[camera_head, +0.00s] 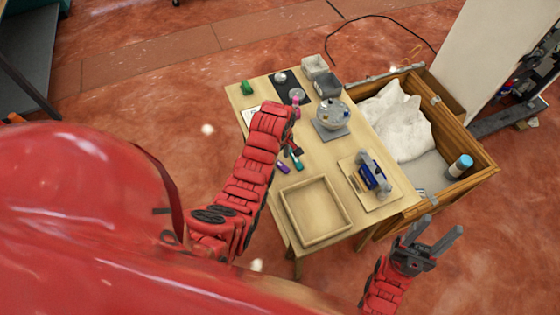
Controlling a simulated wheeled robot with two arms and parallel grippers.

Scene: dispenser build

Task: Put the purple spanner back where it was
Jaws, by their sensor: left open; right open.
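A small purple piece (283,167) lies on the light wooden table (245,95), just left of a teal piece (296,159); it may be the purple spanner, but it is too small to be sure. A magenta piece (295,102) shows beside my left wrist. My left gripper (291,143) is over the table, mostly hidden by its own wrist, just above the purple and teal pieces; no held thing shows. My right gripper (441,226) is open and empty, off the table's front right corner.
An empty wooden tray (316,238) fills the near end. A board with a blue device (371,174) lies right of it. A round dispenser (333,115), grey bins (327,84), a dark mat and a green piece (247,87) stand farther back. A wooden crate (462,187) adjoins the right side.

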